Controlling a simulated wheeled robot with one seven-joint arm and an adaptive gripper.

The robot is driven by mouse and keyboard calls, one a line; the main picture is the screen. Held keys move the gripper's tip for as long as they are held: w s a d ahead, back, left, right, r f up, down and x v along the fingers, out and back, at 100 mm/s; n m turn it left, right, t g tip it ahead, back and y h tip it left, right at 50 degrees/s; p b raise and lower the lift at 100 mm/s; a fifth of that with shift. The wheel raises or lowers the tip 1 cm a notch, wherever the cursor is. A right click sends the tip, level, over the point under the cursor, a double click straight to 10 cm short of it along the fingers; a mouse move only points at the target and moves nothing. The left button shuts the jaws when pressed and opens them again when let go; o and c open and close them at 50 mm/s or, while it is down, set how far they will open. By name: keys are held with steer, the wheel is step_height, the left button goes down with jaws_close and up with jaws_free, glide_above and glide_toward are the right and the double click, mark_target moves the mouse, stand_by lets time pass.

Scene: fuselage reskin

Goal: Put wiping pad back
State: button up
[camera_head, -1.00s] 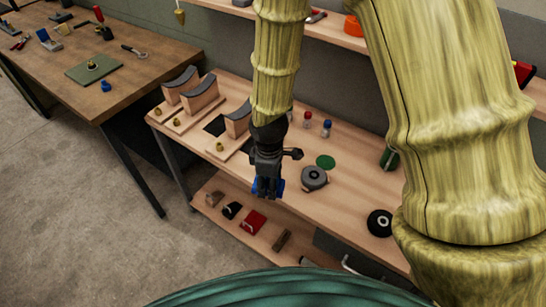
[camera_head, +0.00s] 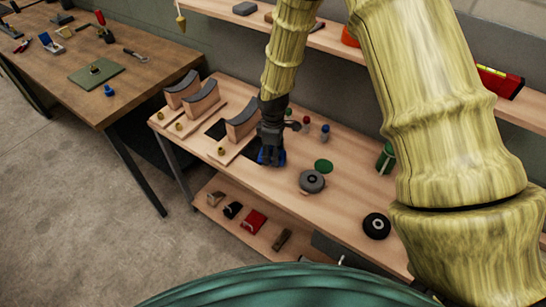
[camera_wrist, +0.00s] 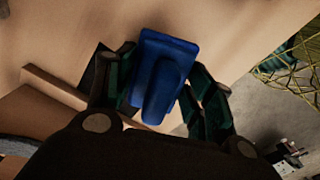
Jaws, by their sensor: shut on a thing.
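The wiping pad is a blue block with a raised blue grip; it shows large in the wrist view (camera_wrist: 165,72), between my fingers. My gripper (camera_wrist: 160,95) is shut on its grip. In the head view my gripper (camera_head: 270,150) points down over the wooden bench, with the blue pad (camera_head: 272,157) at its fingertips. The pad is just right of the third curved cradle (camera_head: 242,124), near a dark patch on the bench that my gripper partly hides. I cannot tell whether the pad touches the bench top.
The bench (camera_head: 345,203) also bears a grey round tool (camera_head: 312,181), a green disc (camera_head: 323,166), small bottles (camera_head: 325,133), a green can (camera_head: 386,158) and a black wheel (camera_head: 377,225). A lower shelf holds a red item (camera_head: 254,221).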

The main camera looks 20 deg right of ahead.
steer(key=shift+f+p, duration=0.6)
steer(key=shift+f, duration=0.95)
steer(key=shift+f, duration=0.2)
steer(key=o, duration=1.3)
steer(key=shift+c, duration=0.2)
steer(key=shift+r, duration=0.3)
steer(key=shift+r+b, duration=1.65)
steer(key=shift+r, duration=4.25)
